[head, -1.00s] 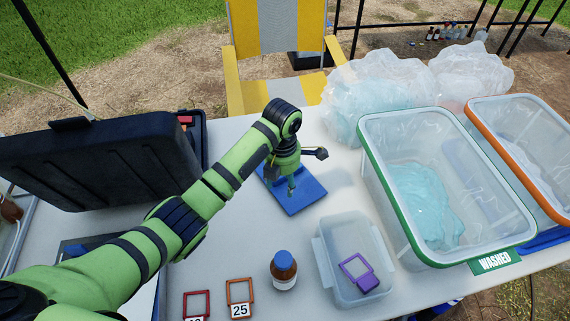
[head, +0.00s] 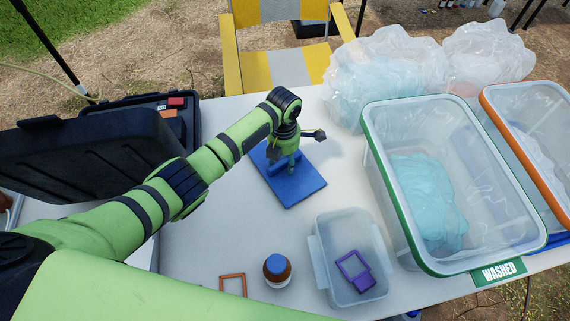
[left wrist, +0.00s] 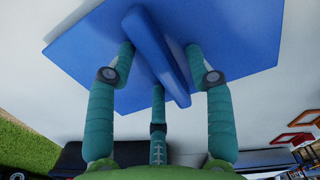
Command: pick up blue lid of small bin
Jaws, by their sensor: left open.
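The blue lid (head: 305,192) lies flat on the white table, with a raised bar-shaped handle across its middle. It fills the top of the left wrist view, where the handle (left wrist: 158,55) runs between my fingers. My left gripper (head: 290,160) is directly over the lid, pointing down. In the left wrist view my left gripper (left wrist: 165,78) has its fingers spread on both sides of the handle, open, with the tips close to the lid. Whether a fingertip touches the lid I cannot tell. My right gripper is not in view.
A large green-rimmed bin (head: 380,165) marked WASHED and an orange-rimmed bin (head: 505,125) stand at the right. Clear bags (head: 385,75) lie behind them. A brown bottle (head: 277,270) with a blue cap stands in front. A black case (head: 90,160) is at the left.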

